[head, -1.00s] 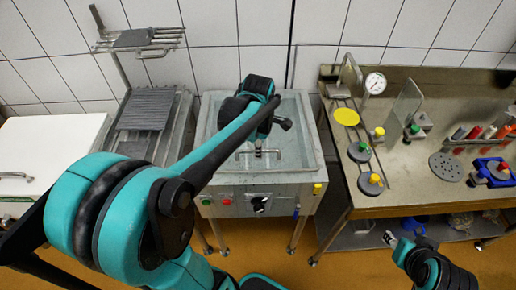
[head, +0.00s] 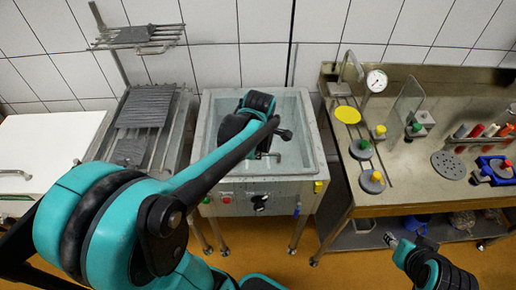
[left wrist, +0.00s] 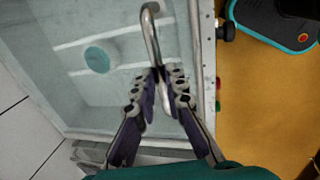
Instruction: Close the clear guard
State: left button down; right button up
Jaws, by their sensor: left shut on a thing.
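The clear guard (left wrist: 112,28) is a pale see-through panel at the vat (head: 316,185), with bars and a round teal spot showing through it in the left wrist view. Its curved silver handle (left wrist: 150,28) stands up from it. My left gripper (left wrist: 160,78) is shut on the handle; it also shows over the vat in the head view (head: 262,155), partly hidden by my arm. I cannot tell the guard's exact tilt. My right gripper (head: 391,240) is low at the right, in front of the bench; its jaws are too small to read.
The vat front has red and green buttons and a black knob (head: 259,203). A steel bench (head: 400,185) on the right carries discs, a gauge (head: 376,80) and clear upright panes. A grey rack (head: 148,105) and a white counter (head: 45,140) stand on the left.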

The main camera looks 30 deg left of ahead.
pick_arm(q)
jog(key=shift+s+f, duration=0.15)
jog(key=shift+f, duration=0.05)
jog(key=c, duration=1.6)
grip_release()
jog(key=shift+r, duration=0.1)
jog(key=v, duration=1.2)
jog(key=s+d+f+m+t, duration=0.1)
jog(key=s+d+f+m, duration=0.1)
jog(key=m, duration=0.6)
jog(key=s+d+f+m+t+h, duration=0.1)
jog(key=s+d+f+m+t, duration=0.1)
jog(key=m, duration=0.6)
jog(key=s+d+f+m+t, duration=0.1)
jog(key=s+d+f+m, duration=0.2)
jog(key=m, duration=0.5)
jog(key=shift+s+d+f+t, duration=0.15)
jog(key=shift+d+f+t, duration=0.25)
jog(key=shift+d, duration=0.25)
